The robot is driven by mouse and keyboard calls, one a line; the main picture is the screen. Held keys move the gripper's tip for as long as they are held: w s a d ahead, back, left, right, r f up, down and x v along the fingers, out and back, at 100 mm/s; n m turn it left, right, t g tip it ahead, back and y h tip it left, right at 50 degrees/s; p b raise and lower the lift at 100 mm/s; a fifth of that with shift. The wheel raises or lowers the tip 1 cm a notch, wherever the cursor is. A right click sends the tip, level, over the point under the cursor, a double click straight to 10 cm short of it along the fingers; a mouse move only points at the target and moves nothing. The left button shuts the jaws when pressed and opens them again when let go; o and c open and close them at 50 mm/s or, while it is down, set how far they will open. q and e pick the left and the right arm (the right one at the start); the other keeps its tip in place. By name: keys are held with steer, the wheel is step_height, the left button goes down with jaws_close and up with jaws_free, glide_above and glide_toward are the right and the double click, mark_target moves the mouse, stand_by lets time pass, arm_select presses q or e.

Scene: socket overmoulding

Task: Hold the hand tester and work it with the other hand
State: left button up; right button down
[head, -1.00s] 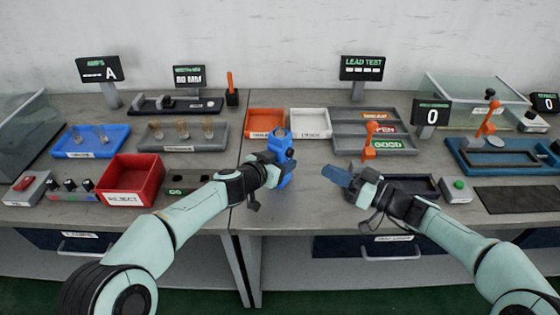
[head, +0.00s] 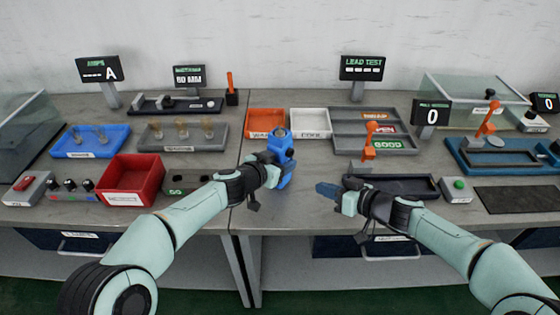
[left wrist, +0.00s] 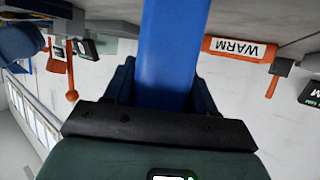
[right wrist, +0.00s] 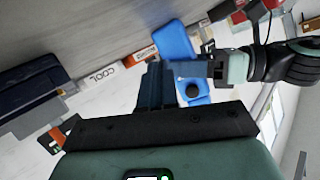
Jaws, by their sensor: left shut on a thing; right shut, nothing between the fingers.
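The blue hand tester (head: 281,150) stands upright above the bench near its middle, with a dark round part near its top. My left gripper (head: 276,174) is shut on its body. In the left wrist view the tester's blue body (left wrist: 174,55) fills the space between the fingers. In the right wrist view the tester (right wrist: 190,75) shows with its dark round button facing me. My right gripper (head: 328,189) is shut and empty, to the right of the tester and apart from it. Its closed fingertips also show in the right wrist view (right wrist: 154,75).
Behind the tester are an orange WARM tray (head: 266,135) and a white COOL tray (head: 310,135). The sorting tray (head: 345,142) and an orange lever (head: 370,140) stand behind my right gripper. A red reject bin (head: 104,185) is at left. The bench between my grippers is clear.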

mark_target(290, 153)
steer(key=d+f+h, duration=0.1)
steer(key=h, duration=0.1)
steer(key=w+h, duration=0.1)
steer(key=d+f+m+t+h, duration=0.1)
steer(key=h, duration=0.1)
steer(key=shift+w+d+f+h, duration=0.15)
steer(key=shift+d+f+h, duration=0.15)
steer(key=d+r+t+h, duration=0.1)
steer(key=h, duration=0.1)
steer(key=w+d+r+t+h, duration=0.1)
steer(key=r+t, duration=0.1)
steer(key=shift+d+r+h, duration=0.25)
steer(key=shift+r+h, duration=0.05)
steer(key=shift+h, duration=0.1)
steer(key=s+a+r+n+t+y, duration=0.2)
steer(key=s+a+r+n+t, duration=0.25)
steer(key=n, duration=0.25)
steer(key=w+a, duration=0.5)
steer(key=a, duration=0.2)
steer(key=shift+w+a+r+t, duration=0.15)
steer(key=shift+w+r+t, duration=0.25)
steer(key=shift+t, duration=0.05)
stand_by(0.5)
